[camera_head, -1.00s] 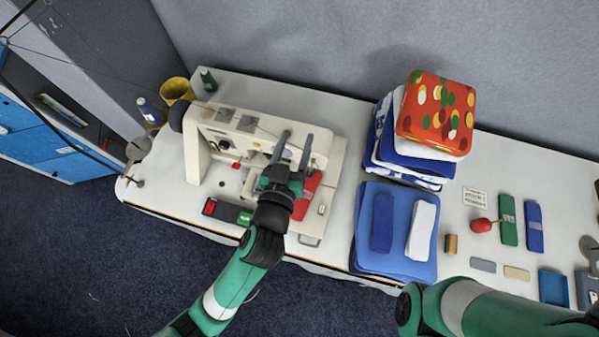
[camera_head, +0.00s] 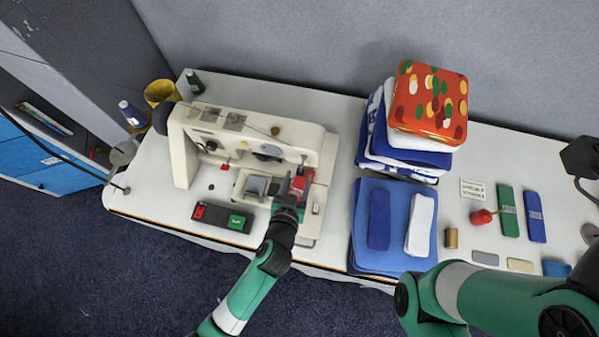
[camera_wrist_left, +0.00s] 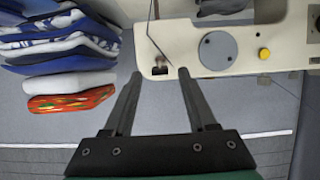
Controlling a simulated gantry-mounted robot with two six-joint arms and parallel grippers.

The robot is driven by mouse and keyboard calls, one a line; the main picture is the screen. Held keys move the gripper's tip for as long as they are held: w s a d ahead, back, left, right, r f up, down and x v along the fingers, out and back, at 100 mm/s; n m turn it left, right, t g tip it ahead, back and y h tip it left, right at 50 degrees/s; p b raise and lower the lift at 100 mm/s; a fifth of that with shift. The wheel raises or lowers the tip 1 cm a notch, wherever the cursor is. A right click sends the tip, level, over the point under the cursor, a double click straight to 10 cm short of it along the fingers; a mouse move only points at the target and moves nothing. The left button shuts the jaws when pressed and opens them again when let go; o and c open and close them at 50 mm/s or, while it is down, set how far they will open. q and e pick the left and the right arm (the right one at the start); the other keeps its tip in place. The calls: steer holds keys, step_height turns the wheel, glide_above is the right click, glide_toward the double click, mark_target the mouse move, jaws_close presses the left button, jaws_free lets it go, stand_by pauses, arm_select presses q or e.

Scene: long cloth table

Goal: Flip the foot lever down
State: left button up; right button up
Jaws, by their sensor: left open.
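A cream sewing machine (camera_head: 255,140) stands on the left part of the white table. A small red lever-like part (camera_head: 225,166) shows under its arm, and a larger red part (camera_head: 301,183) sits at its right end. I cannot tell for sure which is the foot lever. My left gripper (camera_head: 290,180) is over the machine's right end, close beside the larger red part; contact cannot be told. In the left wrist view its jaws (camera_wrist_left: 157,80) are apart and empty, with the machine's cream body (camera_wrist_left: 185,40) ahead. My right arm shows at lower right, its gripper unclear.
A red-and-green control box (camera_head: 221,217) lies before the machine. Stacked folded cloths (camera_head: 400,140) with a patterned red one (camera_head: 428,103) on top, and a blue pile (camera_head: 365,250), stand to the right. Thread spools (camera_head: 131,114) and a yellow cup (camera_head: 162,92) are at back left.

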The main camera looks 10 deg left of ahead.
mark_target(299, 174)
arm_select(q)
steer(key=shift+x, duration=1.5)
jaws_close()
